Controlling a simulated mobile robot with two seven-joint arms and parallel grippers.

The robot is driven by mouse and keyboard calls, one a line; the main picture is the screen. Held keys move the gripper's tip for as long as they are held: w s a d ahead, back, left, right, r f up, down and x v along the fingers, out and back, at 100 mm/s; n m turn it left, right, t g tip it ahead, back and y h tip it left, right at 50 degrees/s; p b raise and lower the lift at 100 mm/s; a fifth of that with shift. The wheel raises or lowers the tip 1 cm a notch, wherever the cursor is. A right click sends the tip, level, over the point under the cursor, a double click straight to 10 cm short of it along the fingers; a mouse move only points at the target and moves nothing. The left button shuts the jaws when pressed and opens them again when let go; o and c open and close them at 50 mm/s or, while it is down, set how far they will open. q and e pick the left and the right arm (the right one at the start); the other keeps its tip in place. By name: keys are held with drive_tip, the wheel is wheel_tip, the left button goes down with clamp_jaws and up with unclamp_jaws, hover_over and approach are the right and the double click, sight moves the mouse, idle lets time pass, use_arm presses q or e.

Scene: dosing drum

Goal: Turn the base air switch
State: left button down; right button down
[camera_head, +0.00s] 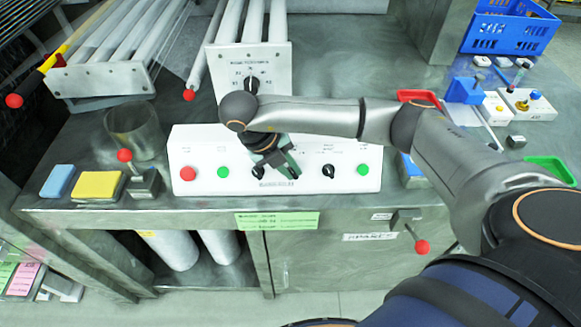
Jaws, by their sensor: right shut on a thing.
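A white control panel (215,190) lies along the front of the metal table. It carries a red button (188,174), a green button (223,172), black rotary switches and another green button (363,170). One black switch (258,172) shows partly beside my gripper, and another black switch (328,171) stands clear to the right. My right gripper (286,170) reaches down onto the middle of the panel and is shut on a switch knob, which its fingers mostly hide. I cannot read which label belongs to that knob. My left gripper is out of view.
An upright plate with another black knob (252,86) stands behind the panel. A clear beaker (136,130), a yellow sponge (98,186) and a blue sponge (58,181) sit to the left. A blue crate (510,30) and small trays are at the right.

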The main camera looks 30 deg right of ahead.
drive_tip(key=c, duration=0.9)
unclamp_jaws()
drive_tip(key=p+v, duration=0.2)
drive_tip(key=v, duration=1)
drive_tip(key=shift+a+r, duration=0.15)
drive_tip(key=shift+r, duration=0.1)
